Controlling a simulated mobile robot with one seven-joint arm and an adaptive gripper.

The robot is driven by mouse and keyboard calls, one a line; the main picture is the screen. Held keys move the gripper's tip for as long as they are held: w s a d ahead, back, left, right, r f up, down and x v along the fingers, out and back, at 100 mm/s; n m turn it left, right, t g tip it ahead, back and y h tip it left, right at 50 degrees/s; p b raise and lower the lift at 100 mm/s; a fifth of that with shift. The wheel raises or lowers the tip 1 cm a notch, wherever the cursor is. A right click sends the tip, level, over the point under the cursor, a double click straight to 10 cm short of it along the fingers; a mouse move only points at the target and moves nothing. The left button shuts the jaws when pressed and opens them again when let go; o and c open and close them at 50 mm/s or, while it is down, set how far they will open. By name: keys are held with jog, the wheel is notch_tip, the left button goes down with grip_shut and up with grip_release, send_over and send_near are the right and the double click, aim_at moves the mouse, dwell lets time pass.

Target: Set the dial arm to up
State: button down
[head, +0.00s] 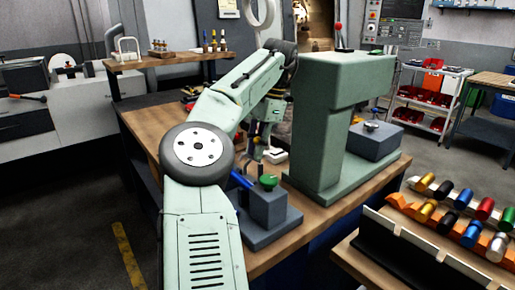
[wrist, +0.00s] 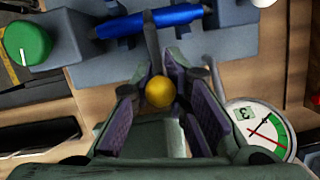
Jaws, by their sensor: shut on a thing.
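A slim grey arm with a yellow ball end (wrist: 159,92), which looks like the dial arm, shows in the wrist view. My gripper (wrist: 160,98) is shut on the yellow ball, with a finger on each side of it. The grey rod runs from the ball toward a blue cylinder (wrist: 172,16) on a grey fixture. A round dial gauge (wrist: 260,128) with a white face, green band and red needle lies right of my gripper. In the head view my gripper (head: 256,147) is small, partly hidden by my arm, behind the blue cylinder (head: 241,179). I cannot tell the dial arm's setting.
A green knob (wrist: 27,43) sits on the grey block at the left of the wrist view; it also shows in the head view (head: 268,181). A tall green machine column (head: 325,110) stands close on the right of the wooden bench (head: 150,129). Colored cylinders fill a rack (head: 415,240) at front right.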

jog(key=shift+r, duration=0.25)
